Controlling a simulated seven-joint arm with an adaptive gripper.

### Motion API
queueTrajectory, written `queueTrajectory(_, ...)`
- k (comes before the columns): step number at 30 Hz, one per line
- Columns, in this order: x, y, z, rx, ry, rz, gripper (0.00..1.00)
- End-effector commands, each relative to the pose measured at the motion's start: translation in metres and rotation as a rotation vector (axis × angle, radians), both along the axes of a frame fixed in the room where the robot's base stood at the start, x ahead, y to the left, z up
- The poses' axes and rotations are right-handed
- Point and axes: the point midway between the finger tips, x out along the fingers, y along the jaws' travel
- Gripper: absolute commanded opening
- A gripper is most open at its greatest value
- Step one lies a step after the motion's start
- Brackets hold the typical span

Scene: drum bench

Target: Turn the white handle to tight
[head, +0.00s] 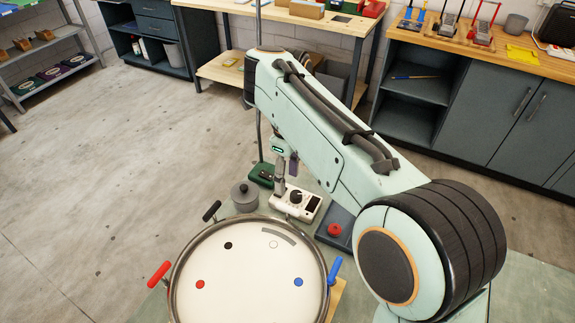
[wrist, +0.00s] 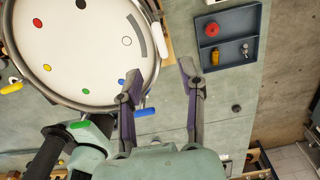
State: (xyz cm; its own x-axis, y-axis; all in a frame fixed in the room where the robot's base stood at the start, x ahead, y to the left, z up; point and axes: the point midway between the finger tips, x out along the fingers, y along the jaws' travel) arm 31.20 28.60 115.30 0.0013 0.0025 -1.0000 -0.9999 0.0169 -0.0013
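The round drum (head: 245,300) has a white head with coloured dots and a grey arc by its white dot (head: 273,244). In the wrist view, the drum (wrist: 85,55) fills the upper left. I cannot make out this handle in the head view. My gripper (wrist: 160,70) is open, its two fingers well apart with nothing held between them. In the head view, my gripper (head: 285,178) points down beyond the drum's far rim, partly hidden by my arm.
Red (head: 159,273), black (head: 211,211) and blue (head: 335,270) handles stick out around the rim. A white box with a black knob (head: 297,203), a grey pot (head: 244,197) and a green box (head: 261,175) stand behind. A dark tray (wrist: 240,53) holds small items.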

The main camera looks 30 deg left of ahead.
Motion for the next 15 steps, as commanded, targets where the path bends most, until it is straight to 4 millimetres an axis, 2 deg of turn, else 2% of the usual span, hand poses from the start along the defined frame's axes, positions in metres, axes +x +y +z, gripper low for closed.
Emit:
queueTrajectory(7, 0.000, 0.000, 0.021, -0.003, 0.000, -0.001, 0.39)
queueTrajectory(15, 0.000, 0.000, 0.024, -0.002, 0.001, 0.000, 0.39)
